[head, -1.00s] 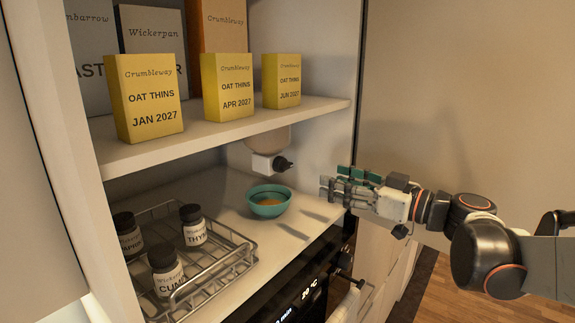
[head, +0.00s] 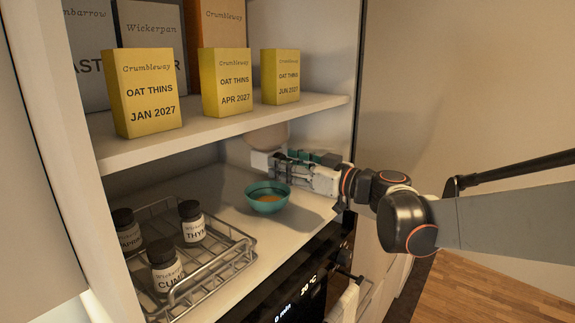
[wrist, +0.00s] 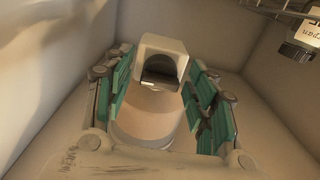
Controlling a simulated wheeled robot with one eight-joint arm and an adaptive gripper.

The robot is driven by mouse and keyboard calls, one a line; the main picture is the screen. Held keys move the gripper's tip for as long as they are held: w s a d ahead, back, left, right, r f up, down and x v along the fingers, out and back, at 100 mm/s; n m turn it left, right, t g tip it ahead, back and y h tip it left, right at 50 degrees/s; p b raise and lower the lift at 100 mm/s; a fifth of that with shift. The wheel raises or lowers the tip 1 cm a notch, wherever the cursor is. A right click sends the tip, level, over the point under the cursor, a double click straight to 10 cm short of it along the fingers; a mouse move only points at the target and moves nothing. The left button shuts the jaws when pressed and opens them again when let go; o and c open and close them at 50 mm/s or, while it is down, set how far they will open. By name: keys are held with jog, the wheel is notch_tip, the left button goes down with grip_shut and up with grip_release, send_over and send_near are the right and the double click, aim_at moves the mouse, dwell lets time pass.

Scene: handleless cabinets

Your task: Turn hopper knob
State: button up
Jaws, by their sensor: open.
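The hopper (head: 268,137) hangs under the shelf at the back right, a tan rounded body with a white housing (head: 261,160) below it. In the wrist view, which looks upside down, the hopper body (wrist: 145,118) and housing (wrist: 163,43) sit between my fingers. The dark knob (wrist: 159,74) shows on the housing's face; in the head view it is hidden behind my fingers. My gripper (head: 279,167) is open, its green-padded fingers reaching in from the right on either side of the knob. I cannot tell whether they touch it.
A teal bowl (head: 267,199) with orange contents stands on the counter just below my gripper. A wire rack (head: 210,268) with dark-capped jars is at front left. Yellow boxes (head: 148,95) stand on the shelf (head: 215,128) above. The cabinet's right edge is close to my arm.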

jog(key=c, duration=1)
jog(key=shift+a+m+b, duration=0.1)
jog(key=shift+m+b, duration=0.6)
jog(key=shift+m, duration=0.8)
jog(key=o, duration=1)
jog(key=v, duration=1.2)
